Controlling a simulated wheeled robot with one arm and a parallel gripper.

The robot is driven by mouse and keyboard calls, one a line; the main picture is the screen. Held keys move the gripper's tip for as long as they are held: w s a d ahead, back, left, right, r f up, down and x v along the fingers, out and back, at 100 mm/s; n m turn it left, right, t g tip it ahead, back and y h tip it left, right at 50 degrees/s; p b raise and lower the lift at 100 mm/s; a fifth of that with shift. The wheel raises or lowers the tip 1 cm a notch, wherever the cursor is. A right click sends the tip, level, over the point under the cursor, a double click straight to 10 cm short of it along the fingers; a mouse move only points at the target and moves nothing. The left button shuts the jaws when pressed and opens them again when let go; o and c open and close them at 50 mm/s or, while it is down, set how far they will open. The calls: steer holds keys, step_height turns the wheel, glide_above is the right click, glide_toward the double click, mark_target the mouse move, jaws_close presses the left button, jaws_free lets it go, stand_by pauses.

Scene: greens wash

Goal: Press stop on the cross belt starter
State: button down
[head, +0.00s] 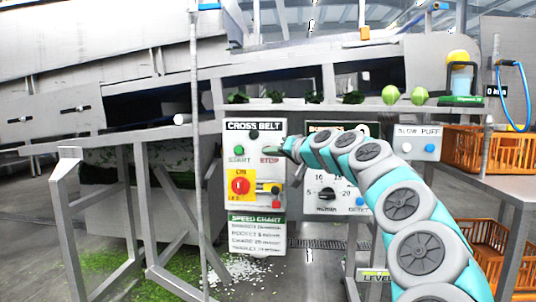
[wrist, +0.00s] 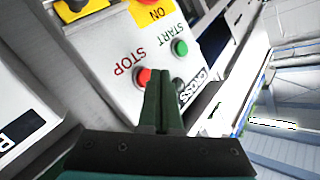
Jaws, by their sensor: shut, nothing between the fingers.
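The cross belt starter (head: 256,140) is a pale panel marked CROSS BELT, with a green START button (head: 239,149) on its left and a red STOP label at right. In the wrist view the red stop button (wrist: 143,77) sits beside the word STOP, and the green start button (wrist: 180,47) is farther up. My gripper (wrist: 160,70) is shut and empty, its dark fingertips just right of the red button in the wrist view. I cannot tell whether they touch it. In the head view my gripper (head: 285,147) is at the panel's right edge, and the red button is hard to make out.
Below are a yellow plate with a red switch (head: 240,186) and a speed chart (head: 256,235). To the right are a dial panel (head: 325,194), partly behind my arm, and a SLOW PUFF box (head: 418,143). Greens lie on the ledge above. Orange crates (head: 476,149) stand right.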

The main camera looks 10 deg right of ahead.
steer(key=shift+s, duration=0.15)
steer(key=s, duration=0.1)
steer(key=s+a+b, duration=0.1)
steer(key=s, duration=0.2)
steer(key=shift+s+a, duration=0.35)
stand_by(0.7)
